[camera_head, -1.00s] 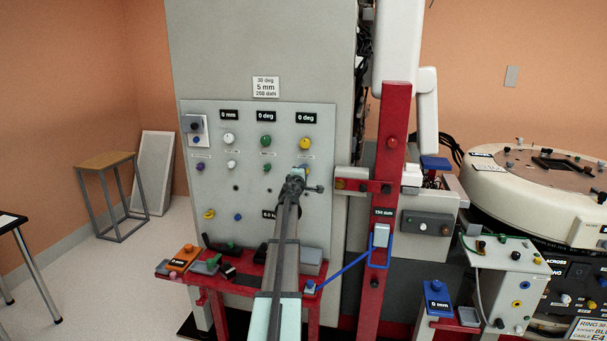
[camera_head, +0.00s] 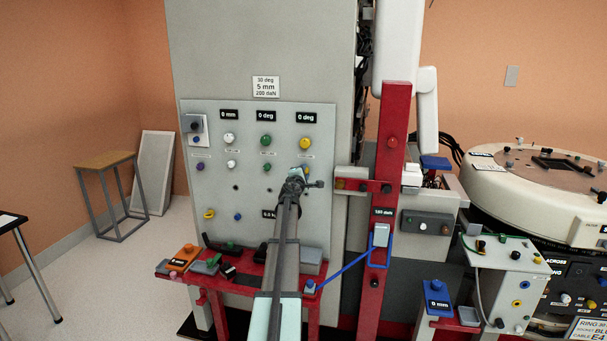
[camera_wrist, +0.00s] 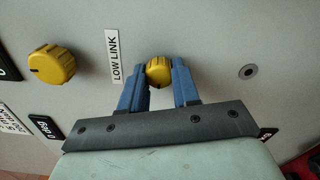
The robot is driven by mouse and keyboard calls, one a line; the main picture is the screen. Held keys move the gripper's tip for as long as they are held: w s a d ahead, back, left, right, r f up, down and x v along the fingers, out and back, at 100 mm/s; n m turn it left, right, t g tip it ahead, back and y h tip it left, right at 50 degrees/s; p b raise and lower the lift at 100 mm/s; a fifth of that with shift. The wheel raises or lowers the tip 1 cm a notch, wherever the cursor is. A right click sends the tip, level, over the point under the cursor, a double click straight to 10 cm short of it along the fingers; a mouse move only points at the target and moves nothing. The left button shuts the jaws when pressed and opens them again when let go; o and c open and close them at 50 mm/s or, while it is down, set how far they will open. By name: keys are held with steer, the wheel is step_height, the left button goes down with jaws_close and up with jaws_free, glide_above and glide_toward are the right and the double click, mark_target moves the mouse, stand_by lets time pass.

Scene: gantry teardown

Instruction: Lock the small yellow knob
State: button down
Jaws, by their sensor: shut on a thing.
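The small yellow knob (camera_wrist: 159,72) sits on the grey panel beside a "LOW LINK" label (camera_wrist: 115,57) in the wrist view. My gripper (camera_wrist: 159,85) has its two blue fingers on either side of this knob, shut on it. In the head view my arm reaches up to the panel (camera_head: 222,185), and its end hides most of the small knob; a bit of yellow (camera_head: 304,170) shows there. The larger yellow knob (camera_head: 305,144) is just above it, and also shows at the left in the wrist view (camera_wrist: 52,65).
Green knobs (camera_head: 266,141) and white knobs (camera_head: 229,138) are on the panel to the left. A red post (camera_head: 391,150) stands to the right. A red bench (camera_head: 240,285) with several small items lies below the panel. A small round fitting (camera_wrist: 248,72) is right of my fingers.

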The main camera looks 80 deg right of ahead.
steer(key=c, duration=0.8)
jaws_free()
steer(key=a, duration=1.3)
steer(key=shift+a, duration=0.4)
